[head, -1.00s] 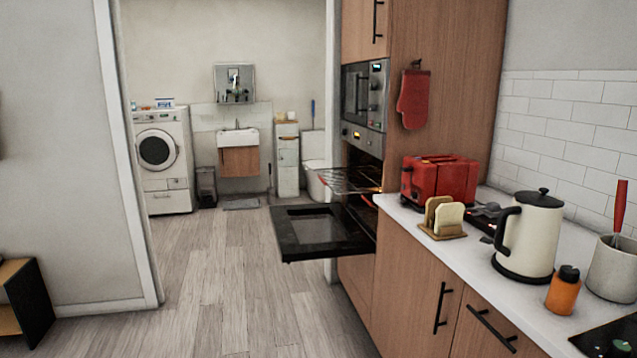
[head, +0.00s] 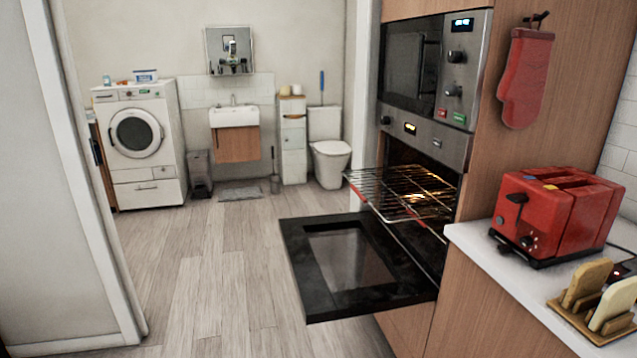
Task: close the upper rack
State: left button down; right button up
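The upper rack (head: 392,191) is a wire shelf with red strips at its edges. It sticks out of the oven's lit cavity, above the lowered oven door (head: 350,262). The black door lies open, about level, with a glass panel in its middle. The oven's control panel (head: 425,137) is above the cavity, under a built-in microwave (head: 412,72). The inner end of the rack is in the oven, partly hidden by the cabinet side. Neither of my grippers shows in the head view.
A counter at the right holds a red toaster (head: 560,212) and a toast holder (head: 597,305). A red mitt (head: 525,78) hangs on the cabinet side. Wooden floor (head: 215,270) left of the door is clear. A wall with a doorway frame (head: 88,200) stands at the left.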

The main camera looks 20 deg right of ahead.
aim_at(353, 186)
jog(key=z, duration=0.75)
jog(key=i, duration=1.85)
jog(key=z, duration=1)
